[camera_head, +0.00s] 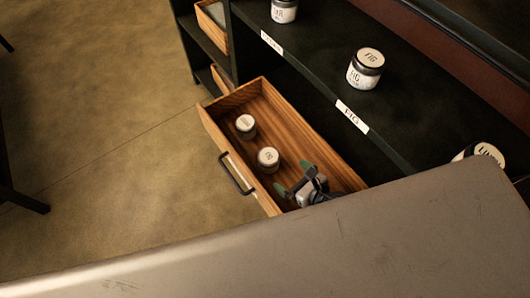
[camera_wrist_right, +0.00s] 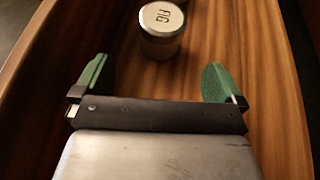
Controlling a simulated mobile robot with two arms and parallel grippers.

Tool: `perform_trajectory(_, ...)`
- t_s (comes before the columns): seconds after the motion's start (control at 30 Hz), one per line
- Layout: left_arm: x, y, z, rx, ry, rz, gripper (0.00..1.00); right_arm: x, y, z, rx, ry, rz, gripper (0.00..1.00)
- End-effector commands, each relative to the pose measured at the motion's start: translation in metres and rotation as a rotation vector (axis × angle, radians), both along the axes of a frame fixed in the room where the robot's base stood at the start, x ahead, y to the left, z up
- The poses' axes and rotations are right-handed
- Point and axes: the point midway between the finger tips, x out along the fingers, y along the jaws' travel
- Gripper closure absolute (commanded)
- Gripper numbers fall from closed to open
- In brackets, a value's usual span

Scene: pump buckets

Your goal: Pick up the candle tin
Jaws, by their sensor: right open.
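Two round candle tins with pale lids stand in the open wooden drawer in the head view. The nearer tin (camera_head: 268,158) is just ahead of my right gripper (camera_head: 292,179), and the other tin (camera_head: 245,124) is farther along. In the right wrist view, a tin labelled FIG (camera_wrist_right: 162,26) stands upright on the drawer floor, ahead of my right gripper (camera_wrist_right: 155,82). My right gripper is open, with its green fingertips apart and nothing between them. It is inside the drawer and not touching the tin. My left gripper is not in view.
The drawer (camera_head: 225,140) has raised walls and a dark handle (camera_head: 236,175). Dark shelves (camera_head: 325,75) behind it hold more tins, one marked FIG (camera_head: 365,70) above a FIG label (camera_head: 352,117). A tin (camera_head: 480,153) at the right is partly hidden. Open floor lies left.

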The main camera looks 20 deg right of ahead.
Motion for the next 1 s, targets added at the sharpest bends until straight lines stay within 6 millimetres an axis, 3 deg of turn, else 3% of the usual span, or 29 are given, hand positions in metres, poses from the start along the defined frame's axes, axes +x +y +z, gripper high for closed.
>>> perform_trajectory(0.23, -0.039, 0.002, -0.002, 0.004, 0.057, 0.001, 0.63, 0.033, 0.016, -0.014, 0.001, -0.003, -0.001, 0.0)
perform_trajectory(0.37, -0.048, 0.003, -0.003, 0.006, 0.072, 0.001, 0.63, 0.043, 0.021, -0.018, 0.002, -0.001, 0.0, 0.0)
perform_trajectory(0.53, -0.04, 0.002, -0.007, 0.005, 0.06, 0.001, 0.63, 0.056, 0.025, -0.026, 0.002, -0.002, -0.003, 0.0)
perform_trajectory(0.77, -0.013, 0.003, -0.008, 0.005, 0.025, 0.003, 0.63, 0.083, 0.036, -0.04, 0.003, -0.002, -0.003, 0.0)
perform_trajectory(1.0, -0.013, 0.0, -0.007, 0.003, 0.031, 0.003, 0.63, 0.088, 0.039, -0.042, 0.002, -0.001, -0.002, 0.0)
